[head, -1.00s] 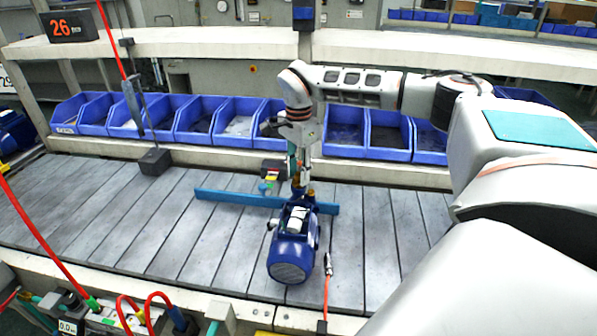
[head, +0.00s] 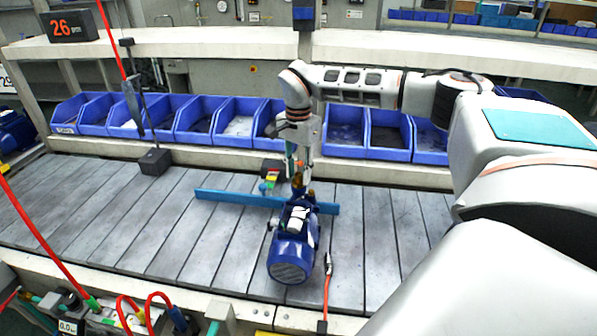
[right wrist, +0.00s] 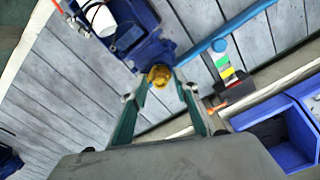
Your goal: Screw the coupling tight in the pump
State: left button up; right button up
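The blue pump (head: 293,245) lies on the slatted bench with its round motor end toward me. The brass coupling (right wrist: 160,77) sits at the pump's far end; it also shows in the head view (head: 298,181). My right gripper (right wrist: 163,84) points down over that end, its green fingers spread on either side of the coupling. A small gap seems to show between the fingertips and the brass. How deep the coupling sits in the pump cannot be told. My left gripper is not in view.
A blue bar (head: 238,199) lies across the bench at the pump's far end. A small dark block with coloured tabs (right wrist: 234,88) is beyond it. Blue bins (head: 238,122) line the back. A red-hosed tool (head: 327,275) lies right of the pump. The bench's left is mostly clear.

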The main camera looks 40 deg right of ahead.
grip_shut()
jog(key=shift+m, duration=1.7)
jog(key=m, duration=0.3)
jog(key=shift+m, duration=0.3)
jog(key=shift+m, duration=1.7)
